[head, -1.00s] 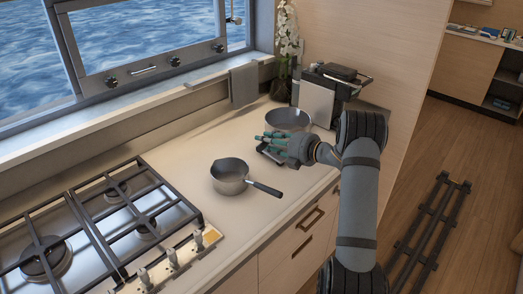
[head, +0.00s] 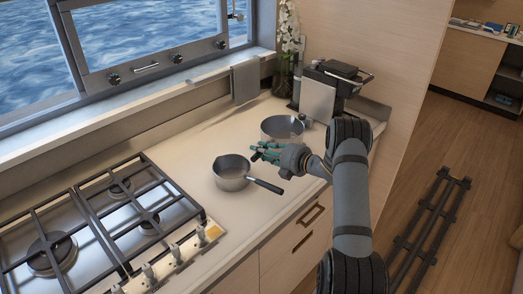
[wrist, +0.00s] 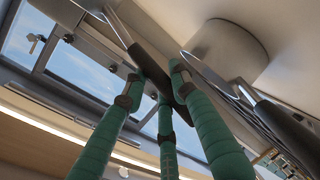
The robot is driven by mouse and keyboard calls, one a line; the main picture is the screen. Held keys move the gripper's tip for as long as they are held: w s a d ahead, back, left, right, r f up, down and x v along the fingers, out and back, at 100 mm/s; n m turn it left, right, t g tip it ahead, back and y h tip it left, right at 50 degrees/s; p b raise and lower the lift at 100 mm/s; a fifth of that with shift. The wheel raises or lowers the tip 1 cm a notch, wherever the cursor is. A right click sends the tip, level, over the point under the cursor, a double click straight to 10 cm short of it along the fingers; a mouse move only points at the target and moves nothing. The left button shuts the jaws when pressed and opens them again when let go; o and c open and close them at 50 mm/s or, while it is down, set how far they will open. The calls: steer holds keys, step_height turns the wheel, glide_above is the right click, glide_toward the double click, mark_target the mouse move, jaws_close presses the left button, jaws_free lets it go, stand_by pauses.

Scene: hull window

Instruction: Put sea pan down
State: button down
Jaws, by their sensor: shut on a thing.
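My gripper (head: 266,152) has green fingers and is shut on the dark handle (wrist: 153,70) of a steel pan, seen in the wrist view. In the head view this pan (head: 282,128) is the rear one, just behind my fingers, with its open top up. Its handle is hidden there by my gripper. Whether its base touches the counter, I cannot tell. A second steel saucepan (head: 231,175) stands upright on the counter to the left of my gripper, its dark handle pointing to the lower right.
A gas hob (head: 105,225) fills the left front of the counter (head: 205,145). A dark appliance (head: 325,92) and a white orchid (head: 290,35) stand behind the held pan. A grey towel (head: 245,80) hangs at the back. Bare counter lies left of the saucepan.

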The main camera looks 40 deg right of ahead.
steer(key=shift+f, duration=0.1)
steer(key=c, duration=1.4)
jaws_free()
steer(key=shift+r, duration=0.25)
steer(key=shift+s+d+f, duration=0.1)
steer(key=shift+s+d, duration=0.05)
steer(key=shift+s, duration=0.25)
steer(key=b+v, duration=0.3)
steer(key=v, duration=0.8)
steer(key=shift+s, duration=0.15)
